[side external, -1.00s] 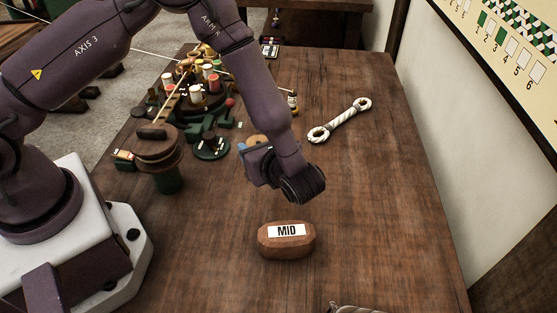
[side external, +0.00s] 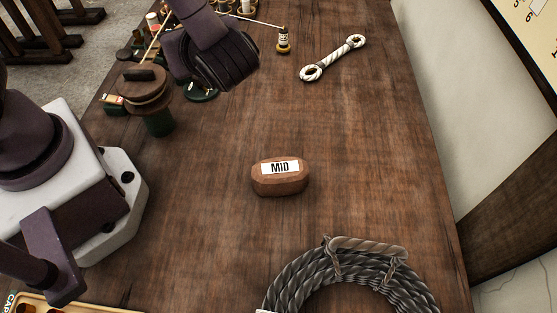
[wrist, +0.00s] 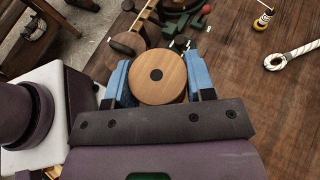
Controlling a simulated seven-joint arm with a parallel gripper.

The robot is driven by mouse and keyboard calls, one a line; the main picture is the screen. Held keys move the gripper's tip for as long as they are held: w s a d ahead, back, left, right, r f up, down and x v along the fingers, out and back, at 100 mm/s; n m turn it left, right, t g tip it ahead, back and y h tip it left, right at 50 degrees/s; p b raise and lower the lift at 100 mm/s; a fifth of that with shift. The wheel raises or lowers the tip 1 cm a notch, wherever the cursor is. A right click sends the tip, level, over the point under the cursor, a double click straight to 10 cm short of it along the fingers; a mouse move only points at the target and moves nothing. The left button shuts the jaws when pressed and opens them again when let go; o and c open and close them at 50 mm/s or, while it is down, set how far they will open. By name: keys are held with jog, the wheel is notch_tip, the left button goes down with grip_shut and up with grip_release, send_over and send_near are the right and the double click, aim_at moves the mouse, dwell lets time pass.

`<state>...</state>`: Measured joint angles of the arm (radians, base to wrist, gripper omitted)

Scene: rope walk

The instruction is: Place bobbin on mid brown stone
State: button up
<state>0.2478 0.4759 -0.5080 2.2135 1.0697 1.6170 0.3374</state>
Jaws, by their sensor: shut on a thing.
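The mid brown stone (side external: 280,182) is a faceted brown block with a white "MID" label on top. It sits on the open middle of the table in the side view, with nothing on it. It does not show in the wrist view. The bobbin (wrist: 170,88) shows in the wrist view as a round pale wooden disc with a dark centre hole. My gripper (wrist: 157,64) is shut on it, one blue finger on each side. In the side view my wrist is beyond and left of the stone, apart from it, and hides the fingers and bobbin.
A grey rope coil (side external: 350,285) lies at the front right. A white rope piece with looped ends (side external: 333,58) lies at the back. A wooden-topped post (side external: 145,90) stands left of my wrist, near small items. A little spool (side external: 283,42) stands beyond. Table around the stone is clear.

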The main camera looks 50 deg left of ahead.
jog(key=shift+r, duration=0.75)
jog(key=shift+s+a+r, duration=0.15)
jog(key=shift+s+a, duration=0.05)
jog(key=shift+s, duration=0.05)
jog(key=s+a+f+n+g+h, duration=0.1)
jog(key=s+a+f+n+g, duration=0.15)
jog(key=s+n+g, duration=0.6)
jog(key=s+d+n+g+h, duration=0.2)
jog(key=s+n+g+h, duration=0.4)
jog(key=n+g+h, duration=0.1)
jog(key=n+t+h, duration=1)
jog(key=n+h, duration=0.9)
jog(key=n, duration=0.2)
send_over(280, 168)
jog(key=f, duration=1.1)
jog(key=shift+s+a+f, duration=0.15)
jog(key=shift+s+f, duration=0.1)
jog(key=shift+f, duration=0.1)
jog(key=shift+w+f, duration=0.15)
jog(key=shift+f, duration=0.8)
jog(key=shift+w+f, duration=0.15)
jog(key=shift+f, duration=0.75)
